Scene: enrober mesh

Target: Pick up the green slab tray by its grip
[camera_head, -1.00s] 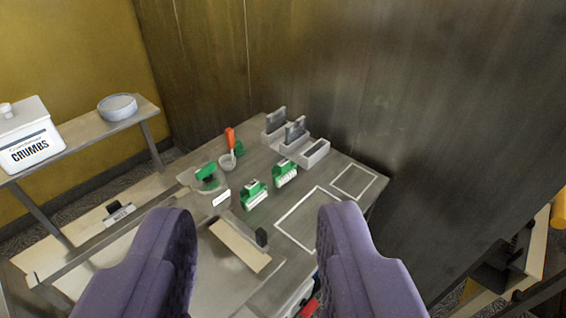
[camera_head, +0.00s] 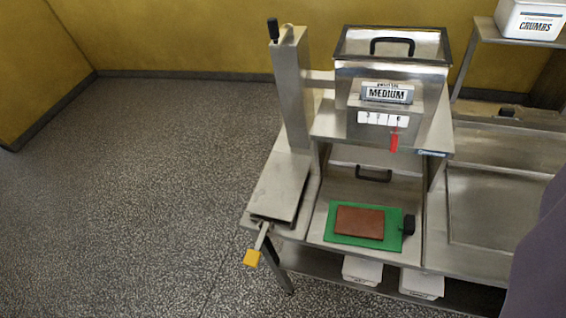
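The green slab tray (camera_head: 391,240) lies flat on the metal bench below the machine marked MEDIUM. A reddish-brown slab (camera_head: 360,222) lies on it. A black grip block (camera_head: 409,225) stands at the tray's right end. Of my gripper (camera_head: 542,255), only a blurred purple part shows at the lower right edge of the picture, to the right of the tray and apart from it in view. The rest of my gripper is out of frame, so its opening is hidden.
The MEDIUM machine (camera_head: 390,75) overhangs behind the tray. A metal lever with a yellow end (camera_head: 252,258) sticks out at front left. White bins (camera_head: 362,270) sit under the bench. A CRUMBS box (camera_head: 530,20) stands at upper right. Open floor (camera_head: 150,190) lies left.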

